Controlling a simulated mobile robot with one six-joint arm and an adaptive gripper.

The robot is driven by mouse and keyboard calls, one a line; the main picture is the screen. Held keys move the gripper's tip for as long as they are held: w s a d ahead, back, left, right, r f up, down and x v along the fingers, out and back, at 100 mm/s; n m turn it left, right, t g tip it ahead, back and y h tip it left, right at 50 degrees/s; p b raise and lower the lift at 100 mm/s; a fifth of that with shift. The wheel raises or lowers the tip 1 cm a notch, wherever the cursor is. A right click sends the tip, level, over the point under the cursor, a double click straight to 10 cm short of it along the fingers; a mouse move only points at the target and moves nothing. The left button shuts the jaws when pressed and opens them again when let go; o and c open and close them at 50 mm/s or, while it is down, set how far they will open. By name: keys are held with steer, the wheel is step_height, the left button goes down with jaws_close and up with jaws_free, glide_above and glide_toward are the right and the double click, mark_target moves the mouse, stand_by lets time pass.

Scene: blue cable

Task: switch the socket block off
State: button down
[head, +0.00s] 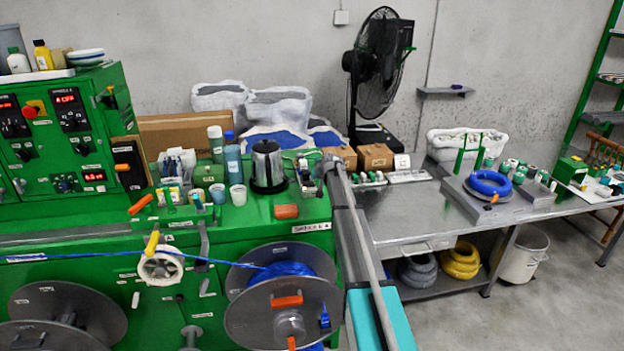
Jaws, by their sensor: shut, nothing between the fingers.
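A long white block (408,177), which looks like the socket block, lies at the back left of the metal table, beside small green-and-white spools. Its switch is too small to make out. My arm rises from the bottom centre, and my gripper (309,184) is at its far end, over the green machine top just right of the steel kettle (267,165). My gripper is shut and empty, to the left of the white block and apart from it. The fingertips are small and partly mixed with the clutter behind them.
Cardboard boxes (375,157) and a black fan (378,70) stand behind the white block. A blue cable coil (489,184) lies on a grey plate to the right. Bottles and cups crowd the green machine top. The metal table's front left (410,220) is clear.

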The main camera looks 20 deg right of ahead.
steer(key=shift+s+d+r+p, duration=0.1)
steer(key=shift+d+r+p, duration=0.05)
steer(key=shift+r+p, duration=0.3)
steer(key=shift+s+d+r+p, duration=0.1)
steer(key=shift+d+r+p, duration=0.1)
steer(key=shift+r, duration=0.35)
steer(key=p+v, duration=0.6)
steer(key=v, duration=0.3)
steer(key=shift+s+d, duration=0.3)
steer(key=shift+d, duration=0.1)
steer(key=shift+w+a+f, duration=0.1)
steer(key=shift+w+a, duration=0.05)
steer(key=shift+w+a+r+y, duration=0.25)
steer(key=shift+a+y, duration=0.15)
steer(key=shift+y, duration=0.1)
steer(key=shift+w+f, duration=0.1)
steer(key=shift+f, duration=0.1)
steer(key=b, duration=0.8)
glide_above(309, 185)
steer(key=s, duration=0.1)
steer(key=f, duration=0.7)
steer(key=shift+d+f, duration=0.3)
steer(key=shift+d, duration=0.1)
steer(key=shift+a+f+b, duration=0.3)
steer(key=shift+f+b, duration=0.25)
steer(key=shift+a+f+b, duration=0.3)
steer(key=shift+f+b, duration=0.25)
steer(key=shift+f, duration=0.05)
